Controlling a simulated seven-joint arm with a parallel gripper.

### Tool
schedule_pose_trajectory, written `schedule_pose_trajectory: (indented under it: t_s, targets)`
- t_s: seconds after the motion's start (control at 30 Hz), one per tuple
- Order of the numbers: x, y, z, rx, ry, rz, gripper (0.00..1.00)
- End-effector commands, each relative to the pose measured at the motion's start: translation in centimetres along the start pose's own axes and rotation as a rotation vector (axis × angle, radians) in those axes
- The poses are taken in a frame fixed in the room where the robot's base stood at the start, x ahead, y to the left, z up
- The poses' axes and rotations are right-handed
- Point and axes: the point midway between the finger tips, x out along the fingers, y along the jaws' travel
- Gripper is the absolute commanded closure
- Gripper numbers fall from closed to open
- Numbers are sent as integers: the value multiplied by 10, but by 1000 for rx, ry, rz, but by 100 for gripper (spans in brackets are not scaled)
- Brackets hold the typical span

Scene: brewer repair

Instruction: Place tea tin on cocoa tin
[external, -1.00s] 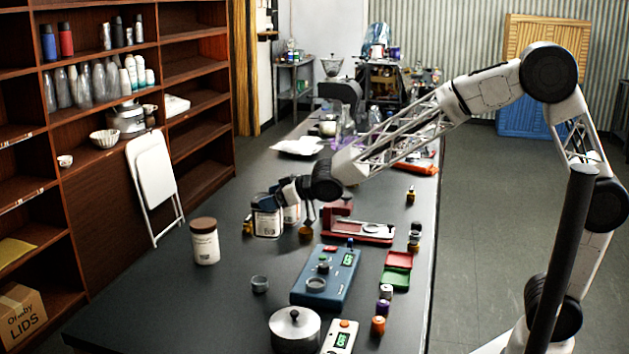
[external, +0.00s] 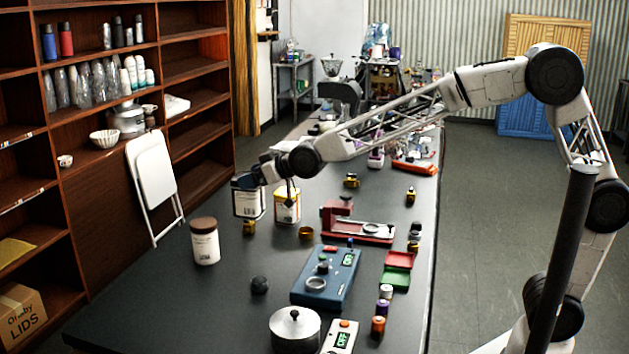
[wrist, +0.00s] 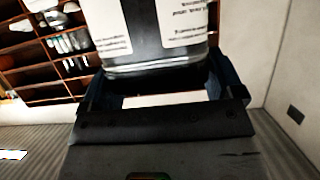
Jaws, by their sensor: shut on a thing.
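My gripper (external: 250,180) is shut on a dark tin with white labels (external: 248,203), at the left side of the table. In the wrist view the tin (wrist: 150,60) fills the space between the two fingers; its label text is unreadable. The tin looks upright and raised off the table. A white-and-yellow tin (external: 287,207) stands just right of the held tin. A white jar-like tin with a brown lid (external: 205,246) stands nearer the camera, left and below the held tin. I cannot read which of these is the cocoa tin.
A blue scale-like device (external: 326,276), a red stand (external: 358,226), a lidded pot (external: 294,331) and small red and green trays (external: 397,270) occupy the table's middle and right. The left front table top is clear.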

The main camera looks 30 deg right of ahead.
Motion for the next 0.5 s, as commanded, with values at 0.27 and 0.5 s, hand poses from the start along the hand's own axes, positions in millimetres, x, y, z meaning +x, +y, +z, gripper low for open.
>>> schedule_pose_trajectory:
  t_s: [0.27,0.5]
  targets:
    - [0,0,0,0,1,0,66]
    - [12,0,-3,0,0,0,66]
